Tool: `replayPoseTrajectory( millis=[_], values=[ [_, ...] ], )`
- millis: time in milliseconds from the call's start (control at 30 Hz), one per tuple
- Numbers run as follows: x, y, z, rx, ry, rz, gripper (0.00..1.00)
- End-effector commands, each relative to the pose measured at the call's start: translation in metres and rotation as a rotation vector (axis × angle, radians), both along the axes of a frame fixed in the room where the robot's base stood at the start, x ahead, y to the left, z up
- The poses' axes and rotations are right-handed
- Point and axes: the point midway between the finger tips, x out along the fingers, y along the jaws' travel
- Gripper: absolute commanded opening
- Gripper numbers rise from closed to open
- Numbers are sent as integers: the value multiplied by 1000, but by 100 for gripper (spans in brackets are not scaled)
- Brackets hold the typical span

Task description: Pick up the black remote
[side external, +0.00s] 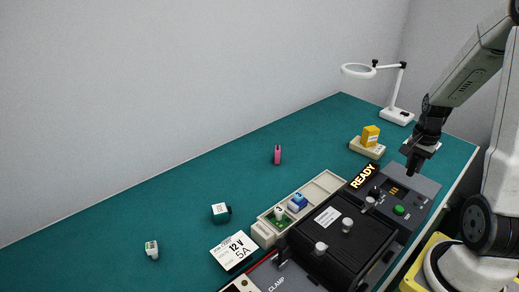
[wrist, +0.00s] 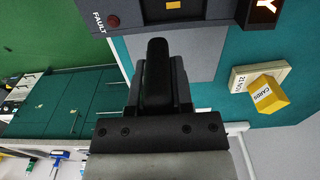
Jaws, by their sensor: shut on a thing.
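The black remote (wrist: 157,52) shows in the wrist view as a long dark piece with a rounded end, standing out between the fingers. My gripper (wrist: 157,78) is shut on it, one finger on each side. In the side external view my gripper (side external: 417,153) is over the right end of the bench, above the grey panel of the test station. The remote is dark against the dark fingers there, and its outline is hard to make out. Its gap to the surface below cannot be told exactly.
The test station (side external: 375,248) has a black lid, a green button and a READY sign. A yellow block on a pale base (side external: 367,150) and a magnifier lamp (side external: 397,116) stand behind. A parts tray (side external: 328,185) lies left. The green mat (side external: 130,215) is mostly clear.

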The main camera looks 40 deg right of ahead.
Motion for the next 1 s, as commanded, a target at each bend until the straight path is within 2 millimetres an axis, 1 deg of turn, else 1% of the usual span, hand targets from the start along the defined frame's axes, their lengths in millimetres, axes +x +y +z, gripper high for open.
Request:
replayPoseTrajectory(
  millis=[33,200,400,600,1000],
  values=[
    [-5,4,4,-2,-2,0,0],
    [-18,15,11,-2,-1,0,0],
    [-27,23,16,-1,-1,-1,0],
    [-30,26,18,0,0,0,0],
    [-30,26,18,0,0,0,0]
  ],
)
